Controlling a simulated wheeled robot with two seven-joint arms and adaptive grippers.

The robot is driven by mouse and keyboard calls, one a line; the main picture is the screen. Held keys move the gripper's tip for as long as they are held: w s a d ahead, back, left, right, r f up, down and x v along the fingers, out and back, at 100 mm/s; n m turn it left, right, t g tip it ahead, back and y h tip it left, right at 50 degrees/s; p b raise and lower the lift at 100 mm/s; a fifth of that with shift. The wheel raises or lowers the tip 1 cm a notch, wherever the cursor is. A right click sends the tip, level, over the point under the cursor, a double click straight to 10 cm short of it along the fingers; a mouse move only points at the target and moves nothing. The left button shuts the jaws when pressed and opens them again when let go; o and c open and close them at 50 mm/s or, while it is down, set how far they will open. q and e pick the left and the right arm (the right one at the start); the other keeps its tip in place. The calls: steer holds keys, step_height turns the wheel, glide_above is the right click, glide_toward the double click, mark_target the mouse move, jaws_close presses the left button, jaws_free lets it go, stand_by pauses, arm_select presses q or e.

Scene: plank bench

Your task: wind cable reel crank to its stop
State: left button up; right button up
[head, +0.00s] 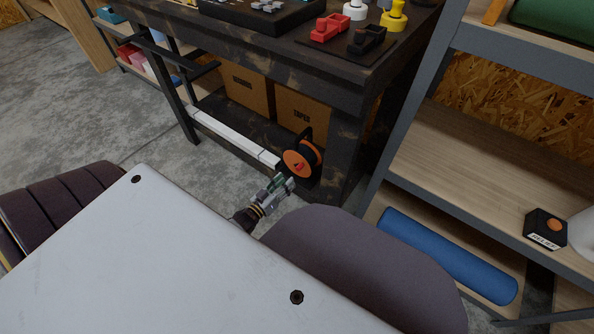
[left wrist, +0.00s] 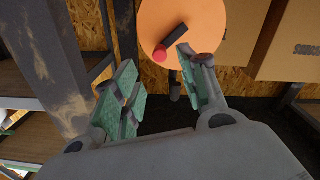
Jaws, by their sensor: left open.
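My left gripper (head: 287,181) is just in front of the reel. Its green-padded fingers (left wrist: 156,60) are apart, with the red knob appearing between their tips. I cannot tell whether a finger touches the knob or crank. My right gripper is out of view.
Cardboard boxes (head: 249,89) stand on the bench's lower shelf behind a white rail (head: 228,135). The bench leg (head: 340,160) is close to the right of the reel. A wooden shelf unit (head: 480,150) with a blue roll (head: 447,255) stands further right. Open concrete floor lies left.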

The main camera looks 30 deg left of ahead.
mark_target(297, 170)
arm_select(q)
steer(key=shift+w+d+b, duration=0.25)
steer(key=shift+w+b, duration=0.5)
steer(key=shift+w, duration=1.3)
steer(key=shift+w+d+b, duration=0.2)
steer(key=shift+w+b, duration=0.5)
steer(key=shift+w, duration=1.35)
jaws_close()
